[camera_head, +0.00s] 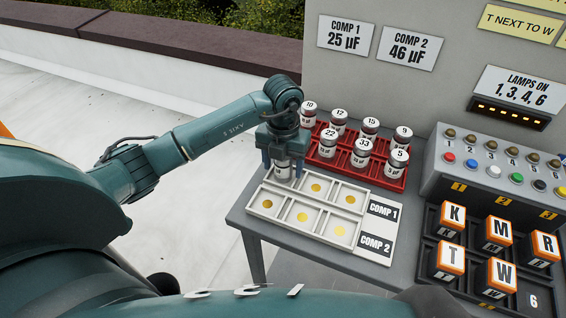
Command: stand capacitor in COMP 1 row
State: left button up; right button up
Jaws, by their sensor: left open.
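My left gripper (283,162) points down over the back left cell of the white two-row tray (318,238). Its fingers are open on either side of a silver capacitor (284,171). The capacitor looks upright in that cell of the COMP 1 row; its marking is hidden by the gripper, and I cannot tell whether its base touches the floor. The other cells show yellow discs and are empty. A red tray (378,181) behind holds several upright capacitors, among them 22 (328,147), 33 (361,156) and 5 (396,167). My right gripper is out of view.
Signs on the grey cabinet read COMP 1 25 µF (345,34) and COMP 2 46 µF (410,47). A button panel (440,182) and lettered blocks in a dark rack (434,222) stand at the right. Free roof (90,110) lies left of the table.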

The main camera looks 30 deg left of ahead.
pick_arm(q)
jog(key=shift+r, duration=0.6)
notch_tip(320, 180, up, 10)
jog(key=shift+f+b, duration=0.15)
jog(key=shift+b, duration=0.4)
jog(key=shift+r, duration=0.75)
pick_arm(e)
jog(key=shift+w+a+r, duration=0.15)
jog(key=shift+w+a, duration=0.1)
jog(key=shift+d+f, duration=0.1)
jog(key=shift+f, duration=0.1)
